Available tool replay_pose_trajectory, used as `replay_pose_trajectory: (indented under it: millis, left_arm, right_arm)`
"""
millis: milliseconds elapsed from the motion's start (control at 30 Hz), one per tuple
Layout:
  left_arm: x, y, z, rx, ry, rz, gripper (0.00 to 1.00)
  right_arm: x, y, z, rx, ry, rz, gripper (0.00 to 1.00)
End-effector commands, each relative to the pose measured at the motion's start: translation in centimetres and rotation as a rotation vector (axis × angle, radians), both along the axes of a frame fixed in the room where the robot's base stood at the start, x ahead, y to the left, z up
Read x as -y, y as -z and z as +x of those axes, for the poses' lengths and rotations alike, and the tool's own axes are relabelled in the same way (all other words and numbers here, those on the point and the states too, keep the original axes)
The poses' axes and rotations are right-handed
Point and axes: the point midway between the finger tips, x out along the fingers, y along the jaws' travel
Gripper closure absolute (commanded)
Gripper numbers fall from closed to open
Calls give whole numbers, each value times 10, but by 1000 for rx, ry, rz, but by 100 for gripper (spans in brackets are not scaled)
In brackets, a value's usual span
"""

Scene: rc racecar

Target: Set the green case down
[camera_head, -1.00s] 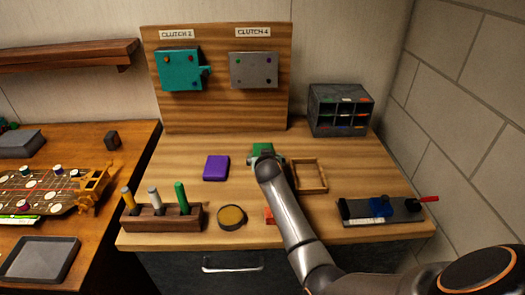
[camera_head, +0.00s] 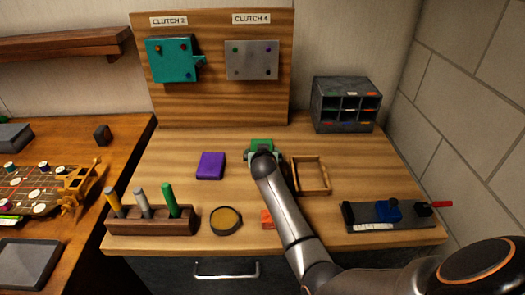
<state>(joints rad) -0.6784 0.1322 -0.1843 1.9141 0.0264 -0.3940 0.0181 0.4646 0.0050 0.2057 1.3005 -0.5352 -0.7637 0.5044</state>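The green case (camera_head: 262,144) is on the wooden workbench or just above it, in the middle, between the purple case (camera_head: 211,166) and the empty wooden tray (camera_head: 326,175). My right gripper (camera_head: 263,155) reaches it from the near side. The gripper and wrist cover the near part of the case, so whether the fingers are closed on it, and whether it touches the bench, cannot be told. My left gripper is not in view.
A holder (camera_head: 151,220) with yellow, grey and green handled tools stands front left, beside a round yellow-topped tin (camera_head: 226,220). A red block (camera_head: 267,218) lies by my forearm. A vise-like fixture (camera_head: 380,215) is front right. A cubby box (camera_head: 344,104) stands back right.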

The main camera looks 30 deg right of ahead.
Motion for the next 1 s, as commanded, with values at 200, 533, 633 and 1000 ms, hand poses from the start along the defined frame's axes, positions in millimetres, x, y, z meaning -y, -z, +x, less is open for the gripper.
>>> replay_pose_trajectory:
  millis: [200, 533, 633, 1000]
  left_arm:
    - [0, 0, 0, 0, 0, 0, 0]
    - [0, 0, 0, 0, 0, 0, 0]
    - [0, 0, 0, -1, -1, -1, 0]
    - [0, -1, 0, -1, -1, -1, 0]
  right_arm:
    - [0, 0, 0, 0, -1, 0, 8]
    - [0, 0, 0, -1, 0, 1, 45]
    - [0, 0, 0, -1, 0, 1, 56]
    - [0, -1, 0, 0, 0, 0, 80]
